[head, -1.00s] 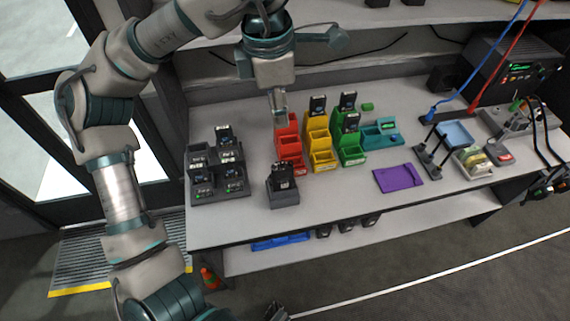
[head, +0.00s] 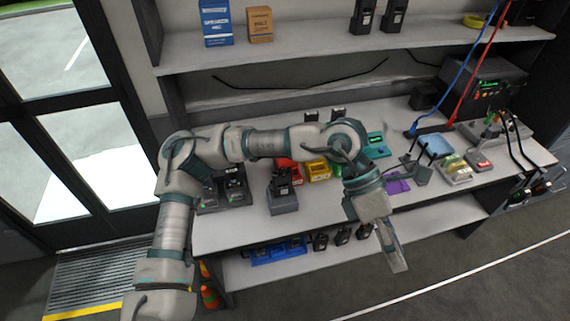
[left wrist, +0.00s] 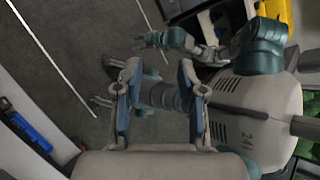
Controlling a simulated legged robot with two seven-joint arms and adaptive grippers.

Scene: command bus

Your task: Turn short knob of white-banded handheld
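Several dark handhelds are in view. One handheld (head: 283,182) stands in a single grey charger (head: 284,203) near the table's front edge. Others sit in a dark multi-slot charger (head: 238,198) to its left, partly behind my left arm. I cannot make out a white band or a short knob on any of them. My left gripper (head: 400,264) hangs in front of the table's front edge, pointing down, away from the handhelds. The left wrist view shows its two fingers (left wrist: 160,70) apart with nothing between them. My right gripper cannot be made out clearly.
Red (head: 288,170) and yellow (head: 318,170) bins stand behind my forearm. Two more handhelds stand on the upper shelf (head: 330,45). A blue tray (head: 278,253) and several handhelds are on the lower shelf. A purple mat (head: 397,186) lies right of centre.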

